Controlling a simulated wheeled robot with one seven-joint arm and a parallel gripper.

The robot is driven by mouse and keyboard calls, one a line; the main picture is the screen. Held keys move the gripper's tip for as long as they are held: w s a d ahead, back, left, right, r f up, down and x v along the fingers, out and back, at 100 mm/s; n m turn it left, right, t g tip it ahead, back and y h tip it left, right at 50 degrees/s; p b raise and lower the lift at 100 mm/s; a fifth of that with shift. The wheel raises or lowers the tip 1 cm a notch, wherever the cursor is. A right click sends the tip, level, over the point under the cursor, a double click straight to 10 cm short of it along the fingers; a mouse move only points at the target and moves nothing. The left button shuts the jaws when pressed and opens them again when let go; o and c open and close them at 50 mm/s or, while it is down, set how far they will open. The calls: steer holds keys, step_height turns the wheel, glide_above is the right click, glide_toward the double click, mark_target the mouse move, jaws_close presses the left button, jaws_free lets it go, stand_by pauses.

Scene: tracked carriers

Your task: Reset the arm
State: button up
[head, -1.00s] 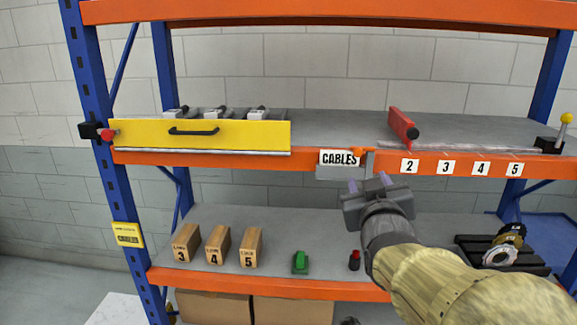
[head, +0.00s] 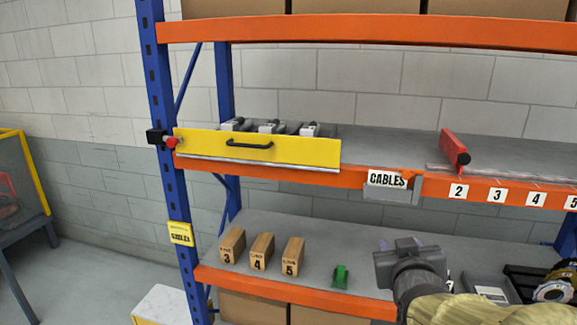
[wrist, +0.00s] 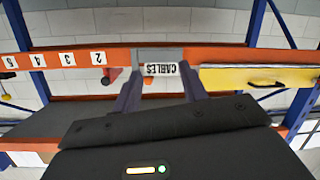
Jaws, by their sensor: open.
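My gripper (head: 408,243) is in front of the lower shelf in the head view, below the CABLES label and to its right. It is open and nothing shows between its fingers. The wrist view is upside down, with the two spread fingers (wrist: 158,92) pointing toward the orange beam and the CABLES label (wrist: 160,69). My sleeved forearm reaches in from the lower right of the head view.
A red holder (head: 452,148) stands on the upper shelf. Boxes 3 (head: 232,245), 4 (head: 262,251) and 5 (head: 293,256) and a green item (head: 340,277) stand on the lower shelf (head: 325,242).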

steer(key=s+a+f+g+y, duration=0.1)
steer(key=s+a+f+g, duration=0.2)
steer(key=f, duration=0.4)
steer(key=s+a+f+g+y+b, duration=0.1)
steer(key=s+a+f+g, duration=0.2)
steer(key=f+g, duration=0.2)
steer(key=s+a+f+g+y, duration=0.2)
steer(key=s+a+f+g, duration=0.1)
steer(key=f, duration=0.8)
steer(key=shift+s+a+g+b, duration=0.15)
steer(key=shift+s+g+b, duration=0.15)
steer(key=shift+s+g, duration=0.25)
